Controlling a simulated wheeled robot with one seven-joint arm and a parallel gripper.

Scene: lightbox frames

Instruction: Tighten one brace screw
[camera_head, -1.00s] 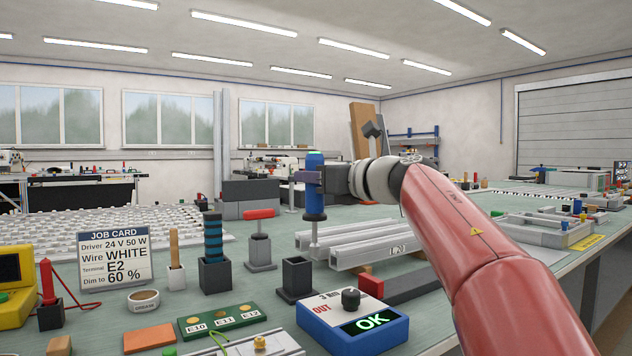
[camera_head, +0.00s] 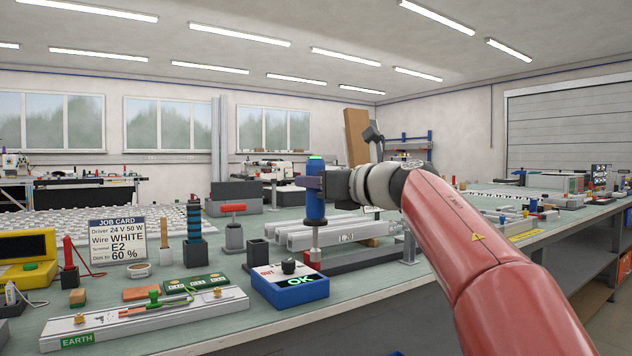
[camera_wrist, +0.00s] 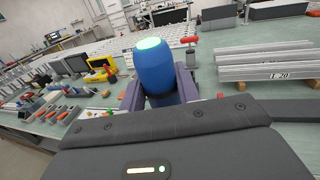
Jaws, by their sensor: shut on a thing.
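My gripper (camera_head: 314,183) is shut on a blue powered driver (camera_head: 316,208) and holds it upright above the bench, with its shaft pointing down. The driver's top glows green. In the wrist view, the blue driver (camera_wrist: 165,75) stands between the two purple fingers. Its tip is hidden or too small to tell what it touches. A white rail assembly with an EARTH label (camera_head: 150,318) lies at the bench's front left, with a screw-like brass part (camera_head: 80,318) on it. I cannot tell which screw is the brace screw.
A blue box showing OK (camera_head: 290,288) stands close below the driver. An empty black holder (camera_head: 257,254) is left of it. White rails (camera_head: 340,232) lie behind. A job card (camera_head: 117,240), a black holder with a blue-banded tool (camera_head: 195,240) and a yellow case (camera_head: 28,258) stand left.

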